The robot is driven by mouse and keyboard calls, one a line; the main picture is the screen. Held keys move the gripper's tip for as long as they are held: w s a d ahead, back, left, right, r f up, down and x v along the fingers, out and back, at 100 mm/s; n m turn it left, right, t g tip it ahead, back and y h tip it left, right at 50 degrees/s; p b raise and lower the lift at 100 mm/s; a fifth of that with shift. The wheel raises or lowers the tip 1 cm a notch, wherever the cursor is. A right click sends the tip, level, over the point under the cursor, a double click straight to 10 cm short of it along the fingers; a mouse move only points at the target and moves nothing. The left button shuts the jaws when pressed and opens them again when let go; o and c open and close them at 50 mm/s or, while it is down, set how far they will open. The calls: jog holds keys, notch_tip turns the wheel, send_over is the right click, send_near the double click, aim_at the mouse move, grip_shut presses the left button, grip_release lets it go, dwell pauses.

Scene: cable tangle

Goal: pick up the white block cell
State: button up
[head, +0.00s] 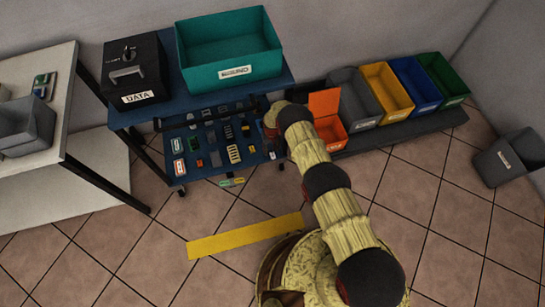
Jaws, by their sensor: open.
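Several small parts lie in rows on the blue work surface (222,175). Pale blocks there include one at the left edge (177,146), another just in front of it (180,167), and a pale slotted one (234,154) further right. They are too small for me to tell which is the white block cell. My gripper (270,132) is at the right side of this surface, to the right of these blocks. It is small and partly hidden by my arm. It is open, and I see nothing held in it.
A teal bin (228,50) and a black DATA box (135,75) stand on the raised shelf behind the parts. Orange, grey, yellow, blue and green bins line the right. A grey bin (510,155) is on the tiled floor. A yellow strip (245,237) marks clear floor in front.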

jog(key=shift+w+f, duration=0.1)
jog(key=shift+f, duration=0.7)
grip_shut()
